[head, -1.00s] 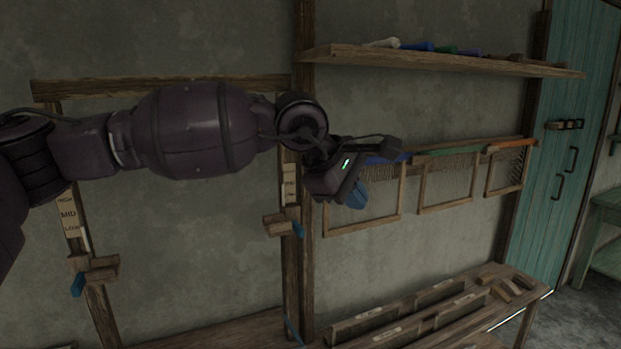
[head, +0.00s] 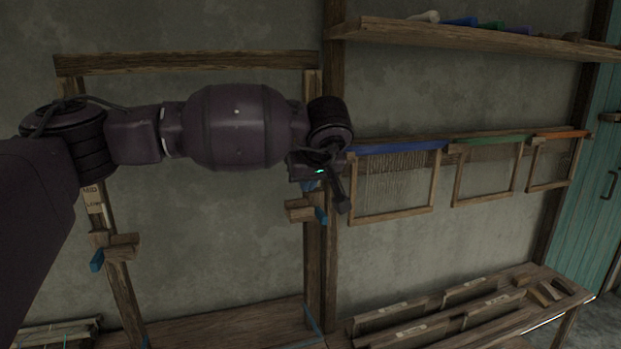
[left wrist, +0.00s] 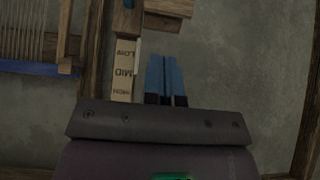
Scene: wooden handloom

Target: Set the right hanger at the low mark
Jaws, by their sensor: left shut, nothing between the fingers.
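The right hanger (head: 300,210) is a wooden block with a blue tab (head: 321,215) on the right post. It also shows at the top of the left wrist view (left wrist: 166,7). Beside it there, the label strip (left wrist: 124,72) reads LOW, MID, HIGH upside down, and the block lies just past the LOW end. My left gripper (head: 309,185) is just above the hanger in the head view, partly hidden by its own wrist. In the left wrist view its blue fingers (left wrist: 164,62) are shut and empty, beside the strip and apart from the block. My right gripper is out of view.
The left hanger (head: 122,247) sits on the left post below its own label (head: 93,200). Framed heddles (head: 392,214) hang on the wall to the right. A shelf (head: 470,38) is above them, and a bench (head: 545,319) with wooden parts is below.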

